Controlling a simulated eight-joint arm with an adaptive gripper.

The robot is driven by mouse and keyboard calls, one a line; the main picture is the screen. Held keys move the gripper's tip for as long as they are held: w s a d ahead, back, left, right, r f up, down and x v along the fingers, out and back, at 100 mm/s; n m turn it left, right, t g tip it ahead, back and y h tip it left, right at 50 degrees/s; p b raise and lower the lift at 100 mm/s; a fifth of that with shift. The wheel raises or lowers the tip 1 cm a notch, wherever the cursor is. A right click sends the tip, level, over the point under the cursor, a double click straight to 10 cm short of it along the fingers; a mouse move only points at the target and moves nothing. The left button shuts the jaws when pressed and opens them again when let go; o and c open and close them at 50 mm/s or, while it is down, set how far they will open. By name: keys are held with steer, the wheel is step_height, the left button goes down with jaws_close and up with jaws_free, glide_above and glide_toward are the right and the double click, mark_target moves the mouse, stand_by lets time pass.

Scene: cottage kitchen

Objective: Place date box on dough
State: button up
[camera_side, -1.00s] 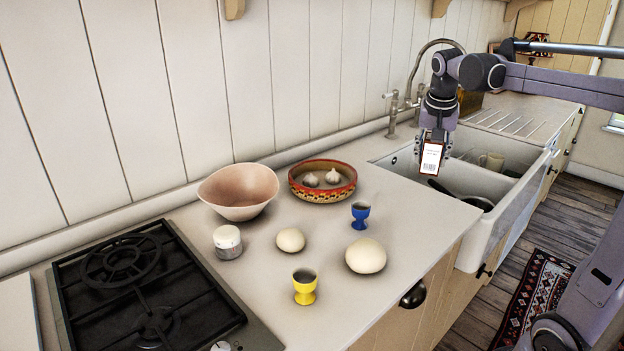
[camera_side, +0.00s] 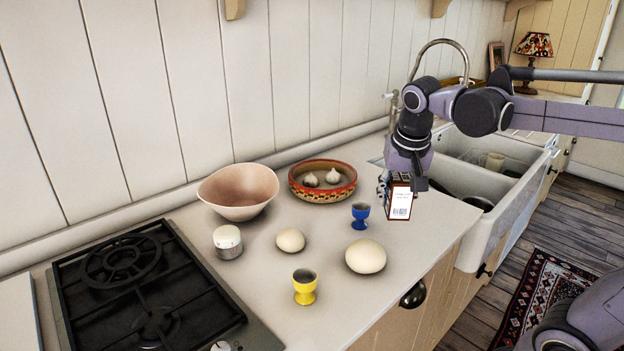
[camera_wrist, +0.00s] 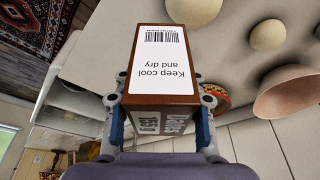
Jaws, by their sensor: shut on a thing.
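My gripper (camera_side: 400,184) is shut on the date box (camera_side: 399,202), a small brown box with a white label. In the side view it is held above the counter, near its right edge by the sink. The wrist view shows the box (camera_wrist: 160,70) between both fingers, its "Keep cool and dry" label facing the camera. Two pale round dough-like lumps lie on the counter: a larger one (camera_side: 366,256) near the front edge and a smaller one (camera_side: 290,240) to its left. The box is above and to the right of the larger lump, apart from it.
A blue egg cup (camera_side: 360,214) stands between the box and the lumps, and a yellow one (camera_side: 305,287) stands in front. A patterned bowl with garlic (camera_side: 345,193), a pinkish bowl (camera_side: 238,205), a lidded jar (camera_side: 228,242) and a hob (camera_side: 140,290) are also there. The sink (camera_side: 510,205) is at right.

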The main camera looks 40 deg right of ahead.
glide_above(367, 240)
step_height(367, 240, down, 3)
steer(key=shift+w+f, duration=0.1)
steer(key=shift+f, duration=2)
steer(key=shift+f, duration=0.2)
steer(key=o, duration=1.3)
steer(key=shift+r, duration=0.1)
